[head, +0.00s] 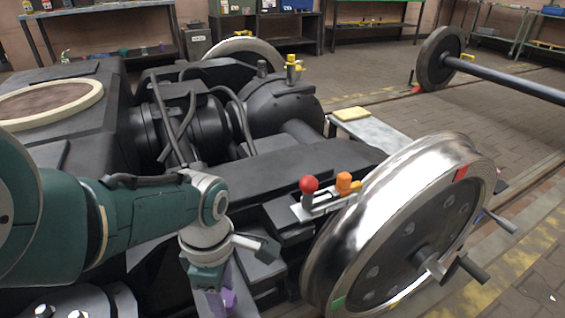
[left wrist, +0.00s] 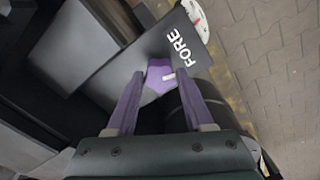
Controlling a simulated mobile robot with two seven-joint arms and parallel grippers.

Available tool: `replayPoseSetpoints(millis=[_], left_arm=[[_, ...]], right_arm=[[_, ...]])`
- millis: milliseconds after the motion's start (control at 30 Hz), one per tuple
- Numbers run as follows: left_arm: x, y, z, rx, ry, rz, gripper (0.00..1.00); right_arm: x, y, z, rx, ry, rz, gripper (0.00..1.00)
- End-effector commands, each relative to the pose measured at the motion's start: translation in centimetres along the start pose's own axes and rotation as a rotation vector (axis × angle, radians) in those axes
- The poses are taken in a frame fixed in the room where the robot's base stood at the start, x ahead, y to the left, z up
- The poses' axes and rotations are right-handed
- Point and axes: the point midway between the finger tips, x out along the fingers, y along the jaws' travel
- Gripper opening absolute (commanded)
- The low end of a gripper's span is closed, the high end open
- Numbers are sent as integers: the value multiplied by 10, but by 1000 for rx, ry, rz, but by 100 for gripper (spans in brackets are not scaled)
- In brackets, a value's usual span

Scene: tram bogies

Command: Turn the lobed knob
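A purple lobed knob (left wrist: 160,76) with a pale mark on it sits at the edge of a dark grey plate marked FORE (left wrist: 150,52) in the left wrist view. In the head view the knob (head: 229,298) shows low down, partly behind my fingers. My left gripper (left wrist: 160,73) has purple fingers, spread apart, with the knob between their tips in the wrist view. I see narrow gaps beside the knob; how deep the tips reach is unclear. In the head view my left gripper (head: 214,302) points down beside the bogie frame. My right gripper is not in view.
A yellow fitting (head: 292,66) is farther back.

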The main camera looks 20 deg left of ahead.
Motion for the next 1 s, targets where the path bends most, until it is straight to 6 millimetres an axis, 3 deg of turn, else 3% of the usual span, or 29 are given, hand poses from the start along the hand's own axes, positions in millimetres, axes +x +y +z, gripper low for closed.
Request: replayPoseSetpoints(millis=[33, 233, 533, 1000], left_arm=[[0, 0, 0, 0, 0, 1, 58], [0, 0, 0, 1, 0, 1, 81], [-4, 0, 0, 1, 0, 1, 81], [-83, 0, 0, 1, 0, 1, 81]], right_arm=[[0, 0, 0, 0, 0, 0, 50], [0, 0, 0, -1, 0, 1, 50], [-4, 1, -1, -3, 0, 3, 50], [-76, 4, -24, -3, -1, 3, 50]])
